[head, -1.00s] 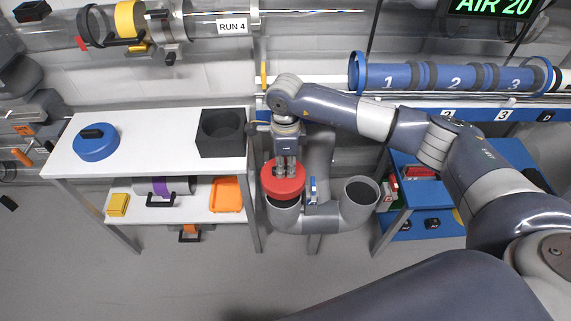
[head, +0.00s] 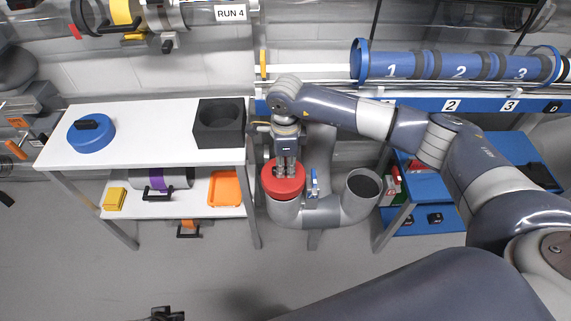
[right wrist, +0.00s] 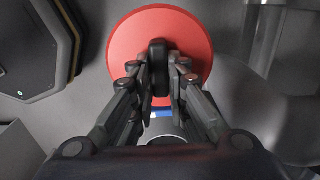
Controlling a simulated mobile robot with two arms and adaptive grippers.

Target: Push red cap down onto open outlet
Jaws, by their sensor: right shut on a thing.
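The red cap (head: 284,189) is at the top of the left outlet of the grey U-shaped pipe (head: 287,213). It covers the mouth, and I see no gap, but I cannot tell how far down it is seated. My right gripper (head: 286,170) is above the cap, shut on its black handle. In the right wrist view the fingers (right wrist: 159,80) stand on both sides of the handle, over the red disc (right wrist: 192,30). The pipe's right outlet (head: 362,184) is open. A dark piece at the bottom edge looks like my left gripper (head: 166,314); its jaws are unclear.
A white table (head: 150,143) at left bears a blue cap (head: 91,134) and a black socket block (head: 219,124). An orange tray (head: 224,188) is on its lower shelf. A blue shelf unit (head: 425,186) stands right of the pipe. The front floor is clear.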

